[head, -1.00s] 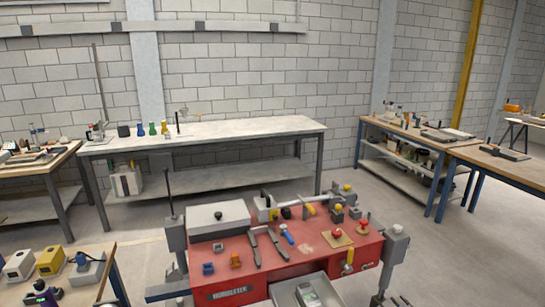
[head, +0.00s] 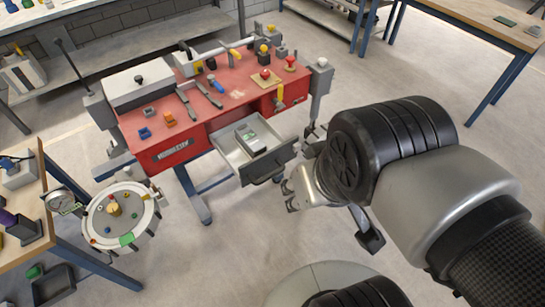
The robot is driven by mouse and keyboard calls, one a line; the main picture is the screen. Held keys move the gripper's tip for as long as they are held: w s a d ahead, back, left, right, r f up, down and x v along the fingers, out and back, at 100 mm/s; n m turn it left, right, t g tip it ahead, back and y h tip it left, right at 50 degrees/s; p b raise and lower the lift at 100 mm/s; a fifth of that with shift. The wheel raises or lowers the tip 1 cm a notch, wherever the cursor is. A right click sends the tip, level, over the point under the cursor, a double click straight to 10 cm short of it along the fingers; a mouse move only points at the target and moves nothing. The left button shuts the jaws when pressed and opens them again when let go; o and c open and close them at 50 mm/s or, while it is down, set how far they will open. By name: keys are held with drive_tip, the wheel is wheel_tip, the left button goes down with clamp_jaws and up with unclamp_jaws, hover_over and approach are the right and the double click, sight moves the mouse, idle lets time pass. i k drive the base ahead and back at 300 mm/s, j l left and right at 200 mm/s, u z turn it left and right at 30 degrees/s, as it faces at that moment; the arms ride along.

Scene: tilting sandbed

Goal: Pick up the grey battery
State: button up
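A grey box-shaped object (head: 251,138) with a greenish patch lies in the open drawer (head: 272,165) of the red workbench; it may be the grey battery, but I cannot tell for sure. My gripper (head: 330,190) is at the right of the head view, in front of and to the right of the drawer. Its fingers look spread apart, with nothing visible between them. My wrist hides part of the gripper. The gripper is clear of the grey object.
The red workbench top (head: 235,82) holds a grey case (head: 138,85), tools, red knobs and small blocks. A round white tray (head: 120,215) stands at left, beside a wooden table (head: 50,215) with a grey-and-blue block (head: 17,173).

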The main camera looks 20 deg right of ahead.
sight(253, 145)
drive_tip(key=i+j+z, duration=0.1)
drive_tip(key=i+z, duration=0.15)
drive_tip(key=i, duration=0.3)
drive_tip(key=i+j+z, duration=0.3)
drive_tip(key=i, duration=0.2)
drive_tip(key=i+l, duration=0.05)
drive_tip(key=l, duration=0.05)
